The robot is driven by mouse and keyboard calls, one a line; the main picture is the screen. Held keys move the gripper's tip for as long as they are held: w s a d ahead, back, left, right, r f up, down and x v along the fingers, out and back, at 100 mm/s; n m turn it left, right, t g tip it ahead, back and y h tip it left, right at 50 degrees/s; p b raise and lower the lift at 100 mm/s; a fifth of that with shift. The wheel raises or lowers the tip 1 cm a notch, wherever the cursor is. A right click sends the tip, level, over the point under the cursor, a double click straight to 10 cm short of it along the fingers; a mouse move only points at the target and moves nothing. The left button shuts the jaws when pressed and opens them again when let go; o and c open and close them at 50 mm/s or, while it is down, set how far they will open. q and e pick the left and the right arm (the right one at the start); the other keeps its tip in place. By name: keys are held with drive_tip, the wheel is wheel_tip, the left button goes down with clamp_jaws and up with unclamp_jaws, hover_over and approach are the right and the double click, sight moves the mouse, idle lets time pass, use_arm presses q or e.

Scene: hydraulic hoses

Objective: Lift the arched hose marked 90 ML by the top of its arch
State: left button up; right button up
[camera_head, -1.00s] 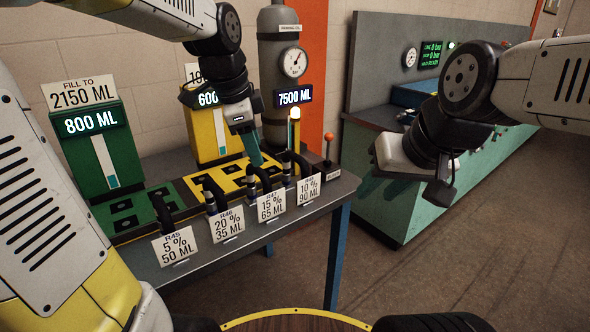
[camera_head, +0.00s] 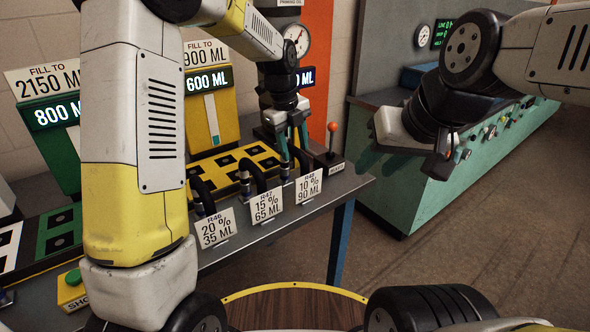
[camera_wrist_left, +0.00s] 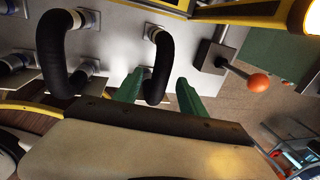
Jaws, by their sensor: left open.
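The black arched hose (camera_head: 301,158) stands behind the 90 ML card (camera_head: 308,186), at the right end of the hose row. My left gripper (camera_head: 291,146) is open above it, with its teal fingers pointing down around the arch. In the left wrist view, the 90 ML hose (camera_wrist_left: 162,62) has its arch top between the two green fingers of my left gripper (camera_wrist_left: 158,97). I cannot tell whether they touch it. My right gripper (camera_head: 403,162) hangs apart on the right; its finger opening is unclear.
The 65 ML hose (camera_head: 263,172) stands close to the left, also in the left wrist view (camera_wrist_left: 55,58). An orange-knobbed lever (camera_head: 331,140) stands just right. A yellow block with square openings (camera_head: 232,165) lies behind. The floor right of the table is clear.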

use_arm(q)
wheel_tip(320, 180, down, 2)
drive_tip(key=shift+w+d, duration=0.1)
drive_tip(key=shift+d, duration=0.05)
clamp_jaws()
drive_tip(key=shift+r, duration=0.1)
idle(1.3)
